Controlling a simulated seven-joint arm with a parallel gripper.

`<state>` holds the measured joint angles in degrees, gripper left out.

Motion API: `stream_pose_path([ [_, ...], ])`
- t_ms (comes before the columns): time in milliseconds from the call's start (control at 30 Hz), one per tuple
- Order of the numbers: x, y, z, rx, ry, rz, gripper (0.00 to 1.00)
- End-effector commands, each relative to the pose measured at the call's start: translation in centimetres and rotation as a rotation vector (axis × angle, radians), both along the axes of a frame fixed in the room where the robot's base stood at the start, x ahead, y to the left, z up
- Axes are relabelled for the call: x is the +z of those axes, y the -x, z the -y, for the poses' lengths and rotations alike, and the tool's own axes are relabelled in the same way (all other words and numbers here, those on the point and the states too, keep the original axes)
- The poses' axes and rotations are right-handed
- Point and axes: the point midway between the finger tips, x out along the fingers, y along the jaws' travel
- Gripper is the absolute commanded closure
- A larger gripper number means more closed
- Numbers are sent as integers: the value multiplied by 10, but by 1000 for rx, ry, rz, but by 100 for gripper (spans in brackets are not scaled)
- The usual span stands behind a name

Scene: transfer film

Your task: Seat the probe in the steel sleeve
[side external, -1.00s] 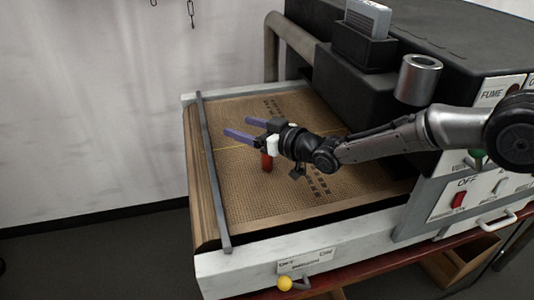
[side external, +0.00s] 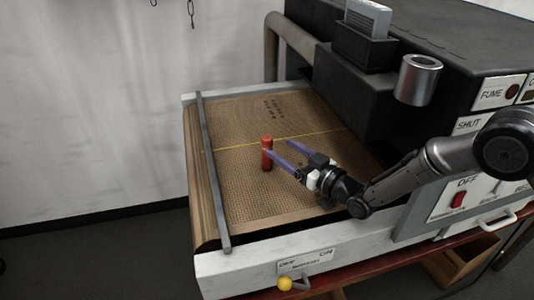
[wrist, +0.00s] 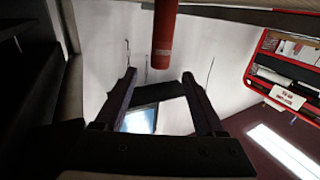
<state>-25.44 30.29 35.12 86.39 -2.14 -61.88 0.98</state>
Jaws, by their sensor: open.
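The red cylindrical probe (side external: 267,160) stands upright on the brown mesh belt in the side view. In the wrist view the probe (wrist: 165,30) hangs from the top edge, between the directions of the two fingers, with its free end visible. My gripper (side external: 279,148) is open and empty, its purple fingers pointing toward the probe from the right. One fingertip overlaps the probe's edge in the side view; I cannot tell whether they touch. The open fingers (wrist: 158,76) also show in the wrist view. The steel sleeve (side external: 418,80), an open-topped metal cylinder, is at the dark machine's side, upper right.
The mesh belt (side external: 240,190) is otherwise clear. A grey bar (side external: 212,170) crosses its left end. The black machine housing (side external: 345,95) rises behind right, with a grey block in a black holder (side external: 365,50). A red-framed board (wrist: 285,70) shows in the wrist view.

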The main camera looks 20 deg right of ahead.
Motion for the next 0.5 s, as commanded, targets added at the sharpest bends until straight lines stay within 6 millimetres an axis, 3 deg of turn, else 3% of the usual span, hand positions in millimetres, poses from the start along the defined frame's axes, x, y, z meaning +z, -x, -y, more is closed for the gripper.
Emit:
stream_pose_path([
  [233, 0, -16, -9, 1, 0, 0, 28],
  [500, 0, -52, -27, 1, -1, 0, 28],
])
